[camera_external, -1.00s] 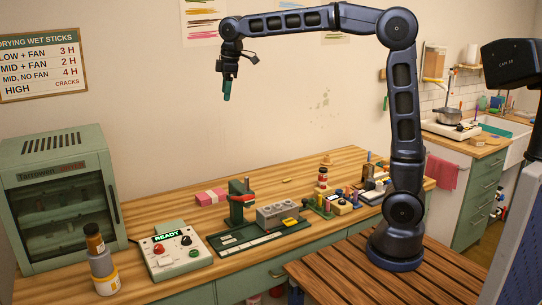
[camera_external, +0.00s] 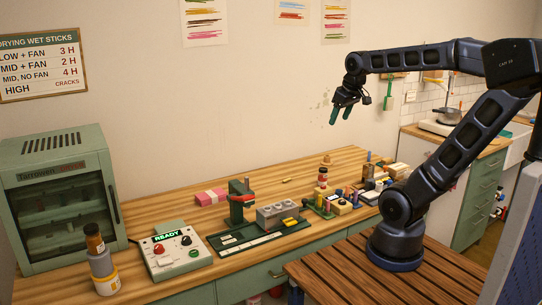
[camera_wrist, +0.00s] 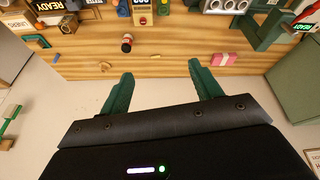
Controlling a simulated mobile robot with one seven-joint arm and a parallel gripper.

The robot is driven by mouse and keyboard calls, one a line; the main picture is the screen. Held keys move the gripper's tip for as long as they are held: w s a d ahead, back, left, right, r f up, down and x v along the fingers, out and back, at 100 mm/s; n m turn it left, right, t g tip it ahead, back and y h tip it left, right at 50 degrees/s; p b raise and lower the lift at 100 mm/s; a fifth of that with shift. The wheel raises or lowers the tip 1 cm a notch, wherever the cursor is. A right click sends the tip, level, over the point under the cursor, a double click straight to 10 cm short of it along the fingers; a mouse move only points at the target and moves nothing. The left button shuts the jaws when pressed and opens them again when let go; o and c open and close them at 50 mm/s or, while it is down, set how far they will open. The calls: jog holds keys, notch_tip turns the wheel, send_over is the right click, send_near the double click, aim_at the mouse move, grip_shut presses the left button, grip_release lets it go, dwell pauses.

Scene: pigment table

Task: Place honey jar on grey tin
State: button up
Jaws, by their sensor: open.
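An amber jar with a dark lid (camera_external: 94,238) shows at the front left of the table in the external view; I take it for the honey jar. It appears upright on top of a grey cylinder (camera_external: 101,263), likely the grey tin. Below that is a white and yellow container (camera_external: 106,283). The three overlap in this view, so exact contact is hard to tell. My gripper (camera_external: 341,116) is high above the back right of the table, far from them. In the wrist view my gripper (camera_wrist: 161,76) has its green fingers spread with nothing between them. The jar and tin are not recognisable there.
A green drying cabinet (camera_external: 60,195) stands behind the stack, and a READY control box (camera_external: 170,252) to its right. A green press (camera_external: 241,203), a grey block (camera_external: 277,215) and a red-and-white jar (camera_external: 322,178) stand further right. The pink block (camera_external: 211,197) lies behind.

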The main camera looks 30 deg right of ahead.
jog(key=s+d+f+m, duration=0.2)
jog(key=s+d+f, duration=0.1)
jog(key=s+f, duration=0.2)
jog(key=shift+s+d, duration=0.2)
jog(key=shift+s, duration=0.15)
